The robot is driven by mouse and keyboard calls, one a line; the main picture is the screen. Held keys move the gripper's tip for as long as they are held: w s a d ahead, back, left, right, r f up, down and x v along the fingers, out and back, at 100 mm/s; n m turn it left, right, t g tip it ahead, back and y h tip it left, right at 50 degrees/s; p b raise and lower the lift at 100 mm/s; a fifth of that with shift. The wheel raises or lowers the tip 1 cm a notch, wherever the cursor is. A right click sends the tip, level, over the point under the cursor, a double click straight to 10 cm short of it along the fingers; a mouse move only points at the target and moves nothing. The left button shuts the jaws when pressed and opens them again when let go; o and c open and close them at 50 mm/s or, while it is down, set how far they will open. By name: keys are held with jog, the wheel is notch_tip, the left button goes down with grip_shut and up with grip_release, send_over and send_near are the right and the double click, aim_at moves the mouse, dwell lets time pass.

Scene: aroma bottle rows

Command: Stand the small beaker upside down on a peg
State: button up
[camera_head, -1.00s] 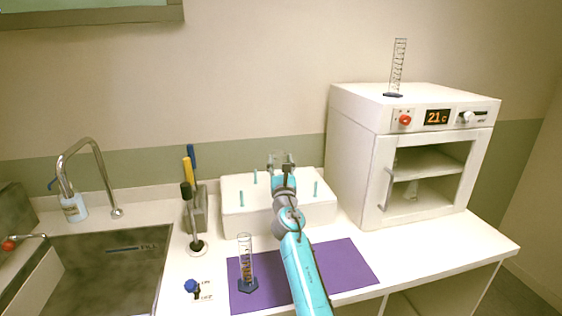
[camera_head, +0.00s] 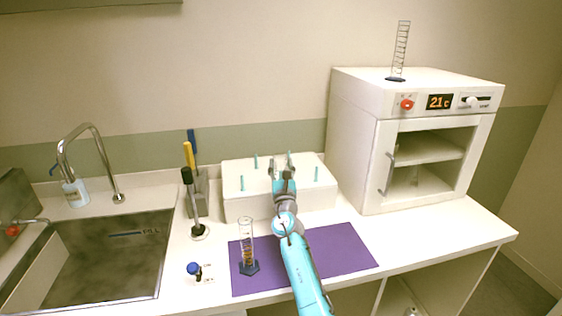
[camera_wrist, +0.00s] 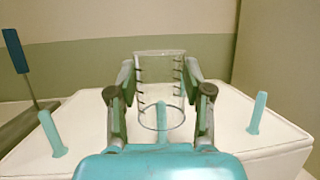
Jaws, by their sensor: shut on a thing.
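The small beaker (camera_wrist: 160,85) is clear glass with dark graduation marks. In the wrist view it sits between the two fingers of my gripper (camera_wrist: 160,92), which is shut on it. A teal peg (camera_wrist: 161,117) shows through the glass; I cannot tell whether it is inside the beaker or behind it. Which end of the beaker is the mouth is unclear. The white peg block (camera_head: 250,205) carries several teal pegs, one at front left (camera_head: 242,183) and one at right (camera_head: 316,174). In the head view my gripper (camera_head: 283,165) is over the block, and the beaker is hard to make out.
A graduated cylinder (camera_head: 248,245) stands on the purple mat (camera_head: 340,250). The oven (camera_head: 350,140) stands right of the block, with another cylinder (camera_head: 399,50) on top. A holder with brushes (camera_head: 200,190) stands left of the block, near the sink (camera_head: 90,260).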

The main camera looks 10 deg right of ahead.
jog(key=shift+f, duration=1.75)
jog(key=o, duration=1.3)
jog(key=shift+s+f, duration=0.1)
jog(key=shift+f, duration=0.05)
jog(key=s, duration=0.5)
jog(key=s+a+f, duration=0.1)
jog(key=s, duration=0.5)
jog(key=s+a, duration=0.1)
jog(key=s, duration=0.4)
jog(key=shift+s+a+f, duration=0.1)
jog(key=shift+s+f, duration=0.05)
jog(key=shift+f, duration=0.15)
